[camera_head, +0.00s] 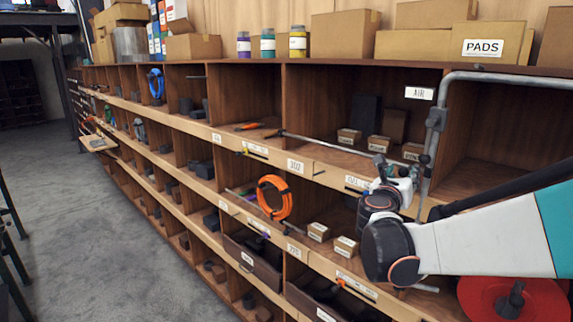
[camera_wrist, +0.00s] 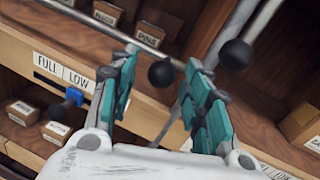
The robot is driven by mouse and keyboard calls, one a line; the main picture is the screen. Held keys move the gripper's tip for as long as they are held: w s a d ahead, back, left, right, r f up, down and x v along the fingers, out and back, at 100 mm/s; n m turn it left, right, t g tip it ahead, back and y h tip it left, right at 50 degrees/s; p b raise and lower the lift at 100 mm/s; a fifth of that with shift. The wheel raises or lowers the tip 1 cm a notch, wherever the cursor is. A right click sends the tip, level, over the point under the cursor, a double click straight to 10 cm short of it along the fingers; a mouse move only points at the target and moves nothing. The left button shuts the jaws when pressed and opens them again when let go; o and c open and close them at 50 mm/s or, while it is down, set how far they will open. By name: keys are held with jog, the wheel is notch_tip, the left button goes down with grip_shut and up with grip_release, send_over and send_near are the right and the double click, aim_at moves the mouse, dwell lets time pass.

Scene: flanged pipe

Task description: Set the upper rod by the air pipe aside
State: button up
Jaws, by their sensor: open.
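The upper rod (camera_head: 325,145) is a thin grey metal bar lying slantwise along the upper shelf; it also crosses the top left of the wrist view (camera_wrist: 100,22). Its right end runs behind my gripper. The air pipe (camera_head: 432,140) is a grey vertical pipe with a bend at the top, just right of my gripper, near the AIR label (camera_head: 419,93). My gripper (camera_wrist: 161,62) is open, with teal fingers apart. A black ball knob (camera_wrist: 160,73) shows between the fingertips and a second knob (camera_wrist: 236,54) sits to their right; I cannot tell whether the fingers touch anything.
Small boxes (camera_head: 349,137) stand behind the rod. An orange cable coil (camera_head: 273,197) and a second rod (camera_head: 262,208) are on the shelf below. A red reel (camera_head: 515,298) is at the lower right. The aisle floor (camera_head: 60,210) at left is clear.

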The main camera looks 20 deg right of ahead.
jog(key=shift+x, duration=0.8)
jog(key=shift+s, duration=0.1)
jog(key=shift+c, duration=0.5)
grip_shut()
jog(key=shift+a, duration=0.1)
jog(key=w+a, duration=0.7)
jog(key=w, duration=0.5)
jog(key=w+a+b, duration=0.1)
jog(key=w+a, duration=0.7)
jog(key=w, duration=0.5)
jog(key=w+a, duration=0.7)
jog(key=w, duration=0.5)
jog(key=shift+w+a+b, duration=0.3)
jog(key=shift+w+b, duration=0.1)
jog(key=shift+o, duration=0.5)
grip_release()
jog(key=shift+a, duration=0.1)
